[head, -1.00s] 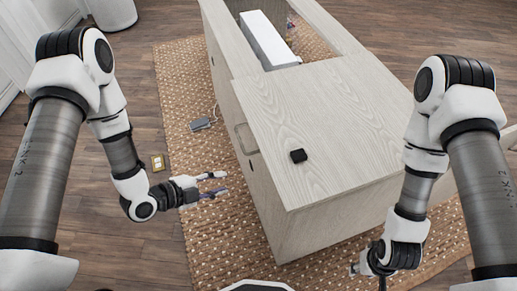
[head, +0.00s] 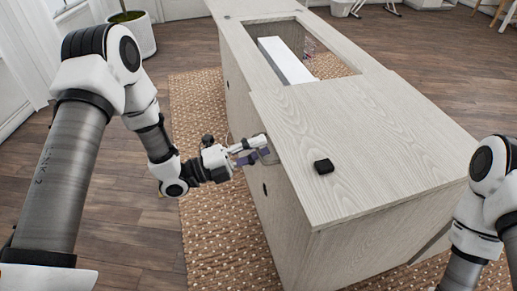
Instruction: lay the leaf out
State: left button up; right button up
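The leaf (head: 375,140) is a pale wood-grain panel lying flat on the near part of the sewing cabinet (head: 275,215). A thin metal handle (head: 272,155) shows at its left edge, partly hidden by my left gripper. My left gripper (head: 262,150) is at that edge with its two fingers apart, the handle close to the tips. I cannot tell whether they touch it. A small black block (head: 323,166) sits on top of the leaf near its left side. My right gripper is out of view; only part of its arm shows at the lower right.
Behind the leaf the cabinet top has a rectangular opening with a white long object (head: 286,60) inside. A woven rug (head: 215,225) lies under the cabinet. A potted plant (head: 132,32) stands at the back left.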

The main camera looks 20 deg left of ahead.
pick_arm(q)
jog(key=shift+d, duration=0.1)
jog(key=shift+c, duration=0.3)
grip_shut()
